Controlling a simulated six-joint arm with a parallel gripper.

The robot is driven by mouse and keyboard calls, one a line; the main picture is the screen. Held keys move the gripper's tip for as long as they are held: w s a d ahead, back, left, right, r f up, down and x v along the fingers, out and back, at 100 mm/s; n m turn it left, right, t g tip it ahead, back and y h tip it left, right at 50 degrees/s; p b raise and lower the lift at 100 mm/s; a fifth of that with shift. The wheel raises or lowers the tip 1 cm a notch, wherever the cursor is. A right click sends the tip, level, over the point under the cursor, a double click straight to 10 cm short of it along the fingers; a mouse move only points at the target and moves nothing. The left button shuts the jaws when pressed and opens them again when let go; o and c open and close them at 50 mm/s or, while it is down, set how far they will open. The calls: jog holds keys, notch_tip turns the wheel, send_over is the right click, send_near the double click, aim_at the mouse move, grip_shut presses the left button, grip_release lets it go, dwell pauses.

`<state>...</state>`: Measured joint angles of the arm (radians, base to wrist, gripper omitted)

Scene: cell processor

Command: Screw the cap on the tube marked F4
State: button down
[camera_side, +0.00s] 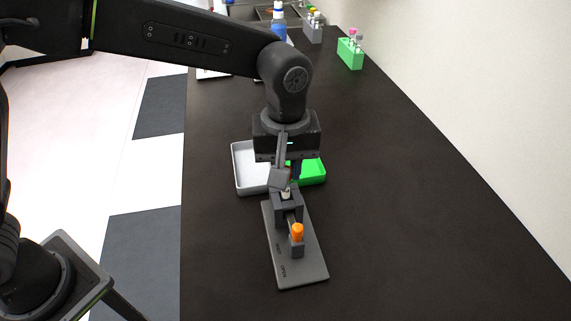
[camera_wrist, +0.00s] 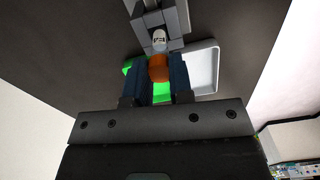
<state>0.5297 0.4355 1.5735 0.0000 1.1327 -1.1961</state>
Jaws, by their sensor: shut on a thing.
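My gripper (camera_wrist: 156,76) is shut on an orange cap (camera_wrist: 159,66), which shows between its two dark fingers in the wrist view. A tube (camera_wrist: 159,38) with a pale body and dark marks stands in a grey holder (camera_wrist: 180,18), right by the cap. I cannot read the marks, nor tell whether cap and tube touch. In the side view, my gripper (camera_side: 288,174) is directly over the holder (camera_side: 288,204) on a dark grey base plate (camera_side: 312,262). The gripper and wrist hide most of the cap there.
An orange knob (camera_side: 297,232) stands on the plate in front of the holder, near small lettering. A white tray (camera_side: 239,168) and a green tray (camera_side: 316,174) lie behind. A green rack (camera_side: 350,56) and bottles stand far back. The table's right side is clear.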

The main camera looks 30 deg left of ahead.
jog(key=c, duration=0.9)
grip_release()
jog(key=shift+m, duration=0.3)
jog(key=shift+c, duration=0.2)
notch_tip(320, 180, up, 14)
jog(key=shift+f, duration=0.1)
jog(key=shift+c, duration=0.2)
